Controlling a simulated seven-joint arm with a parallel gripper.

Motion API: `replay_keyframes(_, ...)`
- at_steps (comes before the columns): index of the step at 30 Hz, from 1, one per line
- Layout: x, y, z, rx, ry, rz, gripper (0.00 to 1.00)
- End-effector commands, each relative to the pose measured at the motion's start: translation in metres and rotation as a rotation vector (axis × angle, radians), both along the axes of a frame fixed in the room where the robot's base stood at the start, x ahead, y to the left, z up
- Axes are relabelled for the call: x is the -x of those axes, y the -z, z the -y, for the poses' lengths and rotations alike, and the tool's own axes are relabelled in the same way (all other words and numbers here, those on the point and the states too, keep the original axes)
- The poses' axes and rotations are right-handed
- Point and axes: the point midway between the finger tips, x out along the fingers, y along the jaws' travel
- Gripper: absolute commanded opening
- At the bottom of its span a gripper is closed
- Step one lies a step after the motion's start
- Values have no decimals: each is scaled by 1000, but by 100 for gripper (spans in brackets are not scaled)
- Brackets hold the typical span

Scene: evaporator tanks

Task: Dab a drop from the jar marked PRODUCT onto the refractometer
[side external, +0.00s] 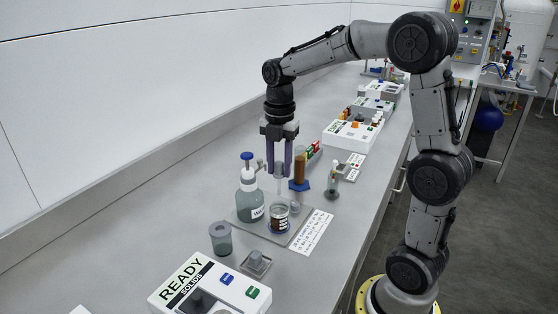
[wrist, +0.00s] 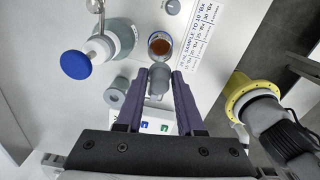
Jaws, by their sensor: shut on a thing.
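My gripper (side external: 281,172) is shut on a slim grey, rod-like tool (side external: 280,184). The tool hangs upright, its lower end close above or at the mouth of a small glass jar (side external: 279,222) of brown liquid. The picture does not settle whether it touches the liquid. The jar's label is too small to read. In the wrist view the gripper (wrist: 159,76) has the grey tool (wrist: 158,84) between its fingertips, with the jar (wrist: 160,45) just beyond. A white instrument (side external: 225,292) marked READY SOLIDS, likely the refractometer, stands in front; the gripper partly hides it in the wrist view.
A bottle with a blue top (side external: 250,204) stands close left of the jar. A grey cup (side external: 221,238) and a small square grey dish (side external: 257,263) stand between tray and instrument. A brown-filled cylinder (side external: 299,170) is behind. A printed card (side external: 312,230) lies right.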

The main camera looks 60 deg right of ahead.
Motion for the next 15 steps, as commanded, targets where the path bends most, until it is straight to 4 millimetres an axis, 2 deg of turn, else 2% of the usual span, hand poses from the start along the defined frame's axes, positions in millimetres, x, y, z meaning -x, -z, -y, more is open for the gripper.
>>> replay_keyframes(15, 0, 38, 0, 0, 0, 0, 0)
